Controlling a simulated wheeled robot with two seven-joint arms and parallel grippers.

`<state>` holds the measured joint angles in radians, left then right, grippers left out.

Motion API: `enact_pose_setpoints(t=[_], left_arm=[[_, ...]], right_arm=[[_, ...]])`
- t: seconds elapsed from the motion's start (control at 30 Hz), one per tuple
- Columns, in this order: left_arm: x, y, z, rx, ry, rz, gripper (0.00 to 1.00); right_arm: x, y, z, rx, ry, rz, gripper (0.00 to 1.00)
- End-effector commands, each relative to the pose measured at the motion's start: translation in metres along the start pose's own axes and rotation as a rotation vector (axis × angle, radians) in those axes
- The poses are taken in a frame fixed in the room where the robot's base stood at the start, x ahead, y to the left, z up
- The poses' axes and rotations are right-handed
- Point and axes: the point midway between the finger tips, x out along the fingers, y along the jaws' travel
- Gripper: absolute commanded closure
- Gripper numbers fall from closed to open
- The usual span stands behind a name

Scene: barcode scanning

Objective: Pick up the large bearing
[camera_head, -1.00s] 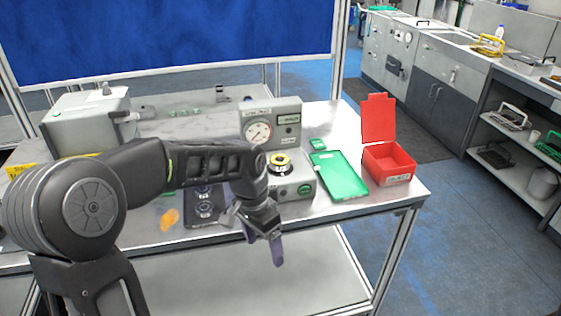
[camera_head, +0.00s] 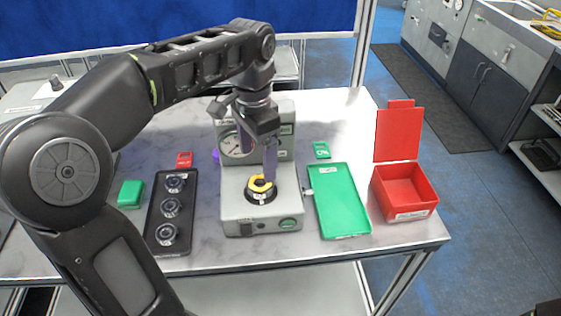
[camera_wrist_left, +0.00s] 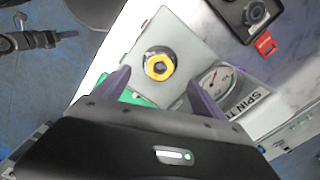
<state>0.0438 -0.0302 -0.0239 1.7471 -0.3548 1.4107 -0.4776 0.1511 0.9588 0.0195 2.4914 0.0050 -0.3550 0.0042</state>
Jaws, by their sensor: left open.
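A black-and-yellow ring-shaped part, seemingly the large bearing (camera_head: 262,189), sits on top of the grey spin tester (camera_head: 232,205). It also shows in the left wrist view (camera_wrist_left: 159,66). My left gripper (camera_head: 257,170) is open and empty, pointing down above this part. In the left wrist view its purple fingers (camera_wrist_left: 158,77) are spread, with the part just beyond them and apart from them. Several dark bearings (camera_head: 171,207) lie in a black tray (camera_head: 154,222) left of the tester. My right gripper (camera_wrist_left: 62,36) shows small at the left wrist view's upper left; its opening is unclear.
A green tray (camera_head: 342,205) and an open red box (camera_head: 405,192) stand right of the tester. A green block (camera_head: 131,193) and a red tag (camera_head: 184,158) lie by the black tray. The tester's dial (camera_wrist_left: 214,80) rises behind the part. The table's front strip is clear.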

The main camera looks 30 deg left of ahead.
Motion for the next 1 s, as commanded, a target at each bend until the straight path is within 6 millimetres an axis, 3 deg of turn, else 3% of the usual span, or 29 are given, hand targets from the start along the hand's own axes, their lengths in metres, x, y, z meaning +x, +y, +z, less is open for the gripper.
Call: enact_pose_setpoints(t=[0.37, 0.67, 1.0], left_arm=[[0.0, 0.0, 0.0, -0.001, 0.0, 0.0, 0.19], [0.026, 0.0, 0.0, 0.0, -0.001, 0.001, 0.19], [0.027, 0.0, 0.0, 0.0, 0.0, 0.0, 0.19]], right_arm=[[0.0, 0.0, 0.001, 0.0, -0.003, 0.0, 0.64], [0.007, 0.002, 0.0, -0.001, 0.0, -0.002, 0.64], [0.005, 0.002, 0.0, -0.001, 0.0, -0.002, 0.64]])
